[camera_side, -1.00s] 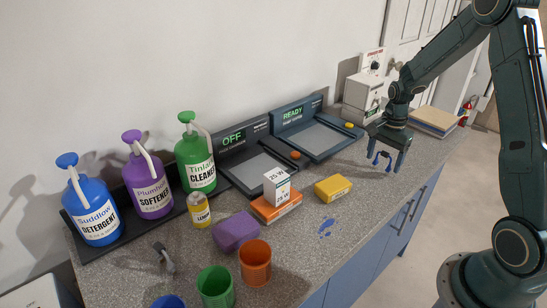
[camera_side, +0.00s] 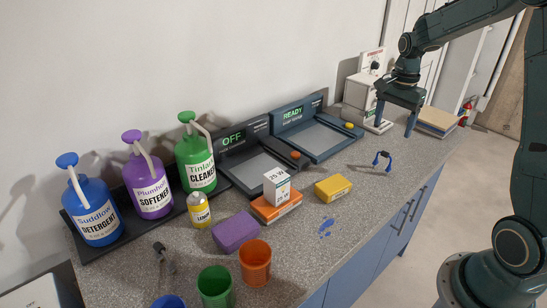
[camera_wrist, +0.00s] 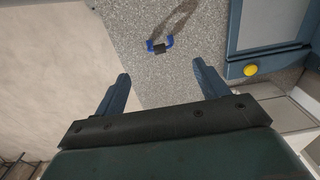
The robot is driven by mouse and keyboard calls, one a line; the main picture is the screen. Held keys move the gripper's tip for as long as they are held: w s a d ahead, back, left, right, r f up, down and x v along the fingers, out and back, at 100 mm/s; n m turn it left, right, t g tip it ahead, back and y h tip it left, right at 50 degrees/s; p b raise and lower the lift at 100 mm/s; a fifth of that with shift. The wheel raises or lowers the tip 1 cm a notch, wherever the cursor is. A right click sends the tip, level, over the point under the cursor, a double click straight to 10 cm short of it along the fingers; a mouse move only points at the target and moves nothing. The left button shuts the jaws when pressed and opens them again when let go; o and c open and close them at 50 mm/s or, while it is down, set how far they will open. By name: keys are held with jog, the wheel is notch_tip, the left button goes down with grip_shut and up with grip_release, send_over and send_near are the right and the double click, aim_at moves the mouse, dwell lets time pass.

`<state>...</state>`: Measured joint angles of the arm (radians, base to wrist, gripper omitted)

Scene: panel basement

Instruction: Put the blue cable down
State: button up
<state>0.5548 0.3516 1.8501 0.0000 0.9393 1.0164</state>
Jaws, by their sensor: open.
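The blue cable (camera_side: 382,160) is a short piece with blue ends and a dark middle. It rests on the speckled counter near the front edge, right of the yellow box. It also shows in the wrist view (camera_wrist: 160,46), beyond my fingertips. My gripper (camera_side: 394,120) is above and a little to the right of the cable, apart from it. Its two fingers (camera_wrist: 161,70) are spread with nothing between them.
The panel marked READY (camera_side: 318,139) with a yellow button stands behind the cable. A yellow box (camera_side: 333,188) and a blue spill (camera_side: 326,228) lie to the left. The counter (camera_side: 365,205) around the cable is clear. The counter's front edge is close.

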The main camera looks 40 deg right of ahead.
jog(key=shift+r, duration=0.2)
dwell(0.5)
jog(key=s+a+r+n+t, duration=0.1)
jog(key=s+a+r+n, duration=0.3)
jog(key=a, duration=0.3)
jog(key=s+a+r+n+t, duration=0.2)
jog(key=s+a+r+n, duration=0.1)
jog(key=a+r+n, duration=0.3)
jog(key=s+a+n+t, duration=0.2)
jog(key=s+a+n, duration=0.6)
jog(key=s, duration=0.3)
jog(key=shift+a+r+t, duration=0.3)
jog(key=shift+a+r, duration=0.05)
jog(key=shift+a, duration=0.3)
